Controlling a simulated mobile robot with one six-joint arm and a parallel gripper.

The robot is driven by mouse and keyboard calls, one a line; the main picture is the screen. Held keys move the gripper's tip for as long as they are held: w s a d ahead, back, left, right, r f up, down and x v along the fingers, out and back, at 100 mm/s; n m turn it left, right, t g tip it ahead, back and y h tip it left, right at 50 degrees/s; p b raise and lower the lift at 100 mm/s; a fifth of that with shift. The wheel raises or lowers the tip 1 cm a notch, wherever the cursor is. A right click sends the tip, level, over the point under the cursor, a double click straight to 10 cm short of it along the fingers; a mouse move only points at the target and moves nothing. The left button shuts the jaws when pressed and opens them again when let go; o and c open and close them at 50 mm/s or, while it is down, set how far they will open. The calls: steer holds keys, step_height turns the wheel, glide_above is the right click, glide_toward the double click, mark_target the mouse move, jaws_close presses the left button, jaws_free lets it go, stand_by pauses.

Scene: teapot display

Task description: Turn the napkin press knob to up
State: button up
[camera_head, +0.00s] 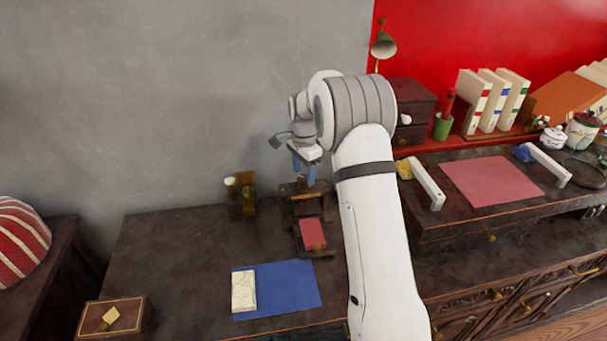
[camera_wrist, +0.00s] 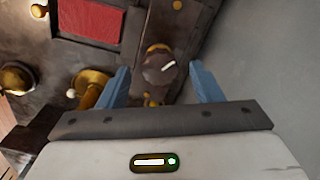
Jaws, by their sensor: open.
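The napkin press (camera_head: 316,248) is a dark wooden stand on the table, with a red pad (camera_head: 313,233) at its front. The pad also shows at the upper left of the wrist view (camera_wrist: 85,18). A dark round knob (camera_wrist: 156,70) with a white mark on its right side sits on the press. The mark slants slightly up to the right in the wrist view. My gripper (camera_head: 304,180) is over the back of the press, pointing down. In the wrist view its blue fingers (camera_wrist: 158,80) are apart, one on each side of the knob. I cannot tell whether they touch it.
A small brown-and-brass item (camera_head: 246,195) stands left of the press. A blue cloth (camera_head: 285,288) with a white packet (camera_head: 243,291) lies in front. A wooden box (camera_head: 113,318) is at the front left. The grey wall is close behind. Brass round pieces (camera_wrist: 92,88) lie near the left finger.

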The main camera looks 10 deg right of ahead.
steer(key=shift+f, duration=0.65)
steer(key=c, duration=1)
